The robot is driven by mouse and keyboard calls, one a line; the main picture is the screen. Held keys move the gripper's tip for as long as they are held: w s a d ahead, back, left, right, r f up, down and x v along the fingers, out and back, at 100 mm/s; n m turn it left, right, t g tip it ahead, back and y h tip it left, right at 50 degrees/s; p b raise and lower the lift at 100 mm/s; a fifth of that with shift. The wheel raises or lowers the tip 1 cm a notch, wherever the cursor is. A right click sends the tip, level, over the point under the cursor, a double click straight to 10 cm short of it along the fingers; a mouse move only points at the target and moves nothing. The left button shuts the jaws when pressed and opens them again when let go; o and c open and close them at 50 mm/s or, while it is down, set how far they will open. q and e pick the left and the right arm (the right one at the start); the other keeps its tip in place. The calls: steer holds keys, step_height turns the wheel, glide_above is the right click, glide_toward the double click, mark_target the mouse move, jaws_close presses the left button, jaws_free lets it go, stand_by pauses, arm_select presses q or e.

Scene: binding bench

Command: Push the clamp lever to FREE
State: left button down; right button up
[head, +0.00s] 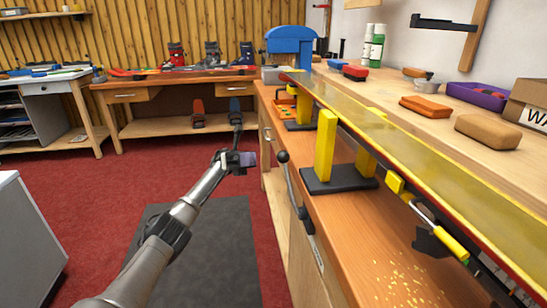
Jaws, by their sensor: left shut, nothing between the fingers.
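The clamp lever (290,184) is a slim grey bar with a dark round knob at its upper end. It stands at the front side of the wooden bench, its knob tipped up and to the left. No FREE marking can be read from here. My left gripper (237,123) is shut and empty, with its dark fingers pointing away from me. In the picture it is left of the lever's knob and a little higher, with a gap between them. My right gripper is not in view.
A long yellow ski (430,150) lies along the bench on yellow supports (326,145) with dark bases. Brushes, bottles (377,46) and a purple tray (477,95) are behind it. A grey mat (230,250) lies on the red floor.

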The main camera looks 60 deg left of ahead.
arm_select(q)
steer(key=p+x, duration=1.1)
steer(key=x, duration=0.1)
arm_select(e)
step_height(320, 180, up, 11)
arm_select(q)
steer(key=shift+s, duration=0.1)
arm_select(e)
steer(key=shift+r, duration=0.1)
